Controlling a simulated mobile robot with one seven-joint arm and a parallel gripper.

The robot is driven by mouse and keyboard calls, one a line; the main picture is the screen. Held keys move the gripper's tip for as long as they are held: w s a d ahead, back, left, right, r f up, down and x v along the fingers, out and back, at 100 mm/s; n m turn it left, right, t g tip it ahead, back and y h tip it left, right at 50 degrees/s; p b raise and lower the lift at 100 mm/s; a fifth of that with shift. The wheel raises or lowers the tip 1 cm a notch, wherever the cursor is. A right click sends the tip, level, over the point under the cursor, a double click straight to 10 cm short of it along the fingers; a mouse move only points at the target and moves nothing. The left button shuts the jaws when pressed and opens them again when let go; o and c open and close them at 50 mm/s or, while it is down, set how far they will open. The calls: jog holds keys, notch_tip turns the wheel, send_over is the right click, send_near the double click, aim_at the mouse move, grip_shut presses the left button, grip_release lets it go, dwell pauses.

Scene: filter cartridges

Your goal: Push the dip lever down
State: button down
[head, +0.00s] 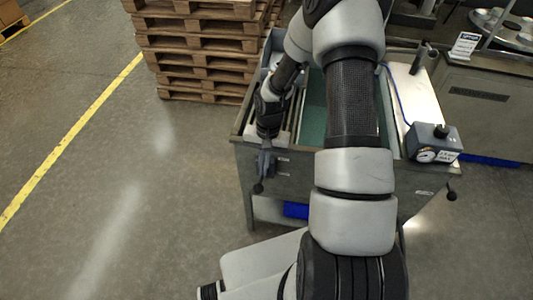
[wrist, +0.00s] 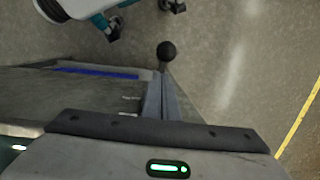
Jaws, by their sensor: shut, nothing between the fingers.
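A lever with a round black knob (head: 258,187) sticks out at the front left of the grey tank bench. The knob (wrist: 166,51) also shows in the wrist view, just beyond the fingertips, with its thin stem partly hidden. My gripper (head: 263,166) is shut and empty, pointing down at the bench's front left corner, its tips just above the knob. Its closed fingers (wrist: 164,80) show in the wrist view. I cannot tell whether they touch the lever. The small label beside it is unreadable.
The tank bench (head: 300,178) stands under my arm. A second black knob (head: 451,196) sits at its right end. A gauge box (head: 434,143) is on its right top. Stacked pallets (head: 200,50) stand behind left. The floor at left is clear.

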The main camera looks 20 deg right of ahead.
jog(key=shift+s+a+f, duration=0.55)
jog(key=shift+s+a, duration=0.05)
jog(key=shift+s, duration=0.1)
